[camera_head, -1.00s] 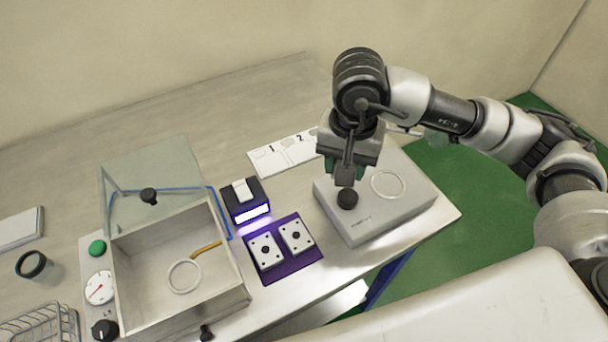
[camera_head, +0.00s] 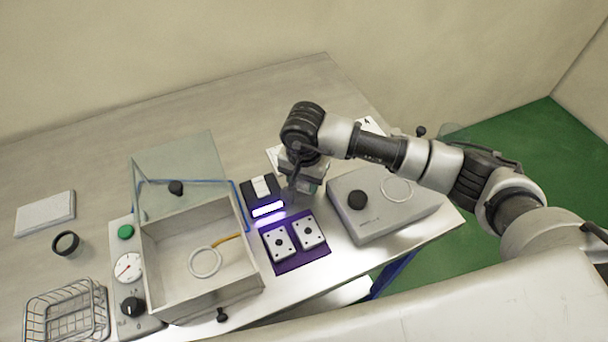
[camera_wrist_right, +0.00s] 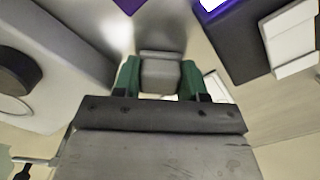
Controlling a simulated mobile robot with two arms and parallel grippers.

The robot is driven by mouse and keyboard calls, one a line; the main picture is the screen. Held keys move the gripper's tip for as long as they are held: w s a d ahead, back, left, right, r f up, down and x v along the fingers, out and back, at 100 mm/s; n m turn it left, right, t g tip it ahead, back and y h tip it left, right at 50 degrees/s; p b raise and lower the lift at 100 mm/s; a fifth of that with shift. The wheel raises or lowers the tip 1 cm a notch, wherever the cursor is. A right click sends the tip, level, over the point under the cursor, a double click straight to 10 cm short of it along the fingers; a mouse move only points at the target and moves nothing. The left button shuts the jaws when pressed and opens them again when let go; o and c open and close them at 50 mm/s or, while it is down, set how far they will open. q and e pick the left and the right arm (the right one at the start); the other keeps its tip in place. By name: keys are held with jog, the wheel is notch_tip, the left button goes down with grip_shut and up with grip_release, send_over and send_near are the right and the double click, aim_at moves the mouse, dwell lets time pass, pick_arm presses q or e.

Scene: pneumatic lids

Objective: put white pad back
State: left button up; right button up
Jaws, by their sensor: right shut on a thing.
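My right gripper (camera_head: 302,192) is in the head view, just right of the black device and left of the grey box. Its green fingers (camera_wrist_right: 161,82) are shut on a small pale block (camera_wrist_right: 160,76) in the right wrist view. I cannot tell for sure whether this block is the white pad; in the head view it is hidden. A flat white slab (camera_head: 45,213) lies on the table at the far left. Two white square plates with dark centres, left plate (camera_head: 278,244) and right plate (camera_head: 309,232), lie on a purple mat (camera_head: 292,266). My left gripper is not in view.
The black device (camera_head: 249,193) has a lit strip and a white block on top. The grey box (camera_head: 370,235) has a black knob. An open-lidded chamber (camera_head: 150,260) holds a white ring. A wire basket (camera_head: 68,312) and black ring (camera_head: 65,243) are left. The back table is clear.

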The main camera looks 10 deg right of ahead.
jog(key=shift+f+b, duration=0.2)
jog(key=shift+b, duration=0.1)
jog(key=o, duration=0.6)
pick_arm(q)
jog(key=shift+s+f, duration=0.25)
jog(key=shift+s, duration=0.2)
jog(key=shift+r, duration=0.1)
pick_arm(e)
jog(key=shift+r, duration=0.15)
jog(key=shift+r+p, duration=0.2)
jog(key=shift+p, duration=0.25)
jog(key=shift+r+b, duration=0.35)
jog(key=shift+r, duration=0.05)
pick_arm(q)
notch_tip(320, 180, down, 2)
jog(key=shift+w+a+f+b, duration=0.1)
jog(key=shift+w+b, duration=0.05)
jog(key=shift+b, duration=0.9)
pick_arm(e)
notch_tip(320, 180, up, 11)
